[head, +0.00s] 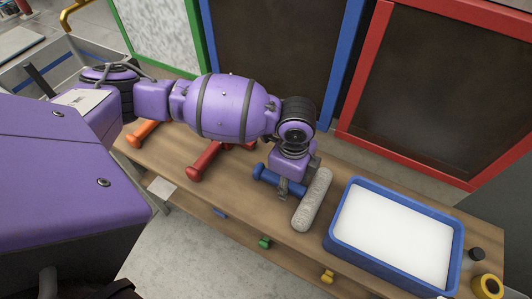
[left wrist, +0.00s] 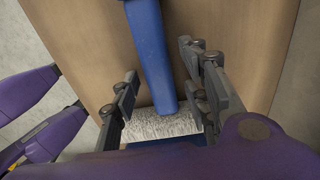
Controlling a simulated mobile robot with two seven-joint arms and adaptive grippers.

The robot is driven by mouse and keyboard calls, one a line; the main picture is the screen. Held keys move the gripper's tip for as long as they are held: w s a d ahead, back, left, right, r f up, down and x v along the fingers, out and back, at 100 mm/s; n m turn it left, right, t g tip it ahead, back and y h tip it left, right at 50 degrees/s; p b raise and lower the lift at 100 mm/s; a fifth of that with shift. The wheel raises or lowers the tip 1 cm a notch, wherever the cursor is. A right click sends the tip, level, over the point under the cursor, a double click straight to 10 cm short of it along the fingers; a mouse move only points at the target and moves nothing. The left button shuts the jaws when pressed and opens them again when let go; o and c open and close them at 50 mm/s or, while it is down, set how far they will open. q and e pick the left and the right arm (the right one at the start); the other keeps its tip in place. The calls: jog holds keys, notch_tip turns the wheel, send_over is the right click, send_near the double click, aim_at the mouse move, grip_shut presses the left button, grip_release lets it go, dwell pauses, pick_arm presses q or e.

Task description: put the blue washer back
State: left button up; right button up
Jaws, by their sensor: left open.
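The blue washer has a blue handle (head: 267,174) and a grey-white fluffy sleeve (head: 313,200). It lies on the wooden bench, left of the blue tray. My left gripper (head: 283,187) is low over the handle near the sleeve. In the left wrist view, the blue handle (left wrist: 150,50) runs down to the pale sleeve (left wrist: 165,125). The open left fingers (left wrist: 160,92) stand on either side of the handle, with gaps visible. I cannot tell whether the fingertips touch the sleeve. My right gripper is not in view.
The blue tray (head: 338,246) has a white inside. Red (head: 203,163) and orange (head: 142,133) handles lie farther left on the bench. A yellow roll (head: 487,287) and black cylinder (head: 476,254) are at the right end. Framed dark panels (head: 440,90) stand behind.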

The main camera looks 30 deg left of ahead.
pick_arm(q)
notch_tip(320, 180, up, 12)
jog(key=p, duration=0.1)
jog(key=shift+r, duration=0.2)
dwell(0.5)
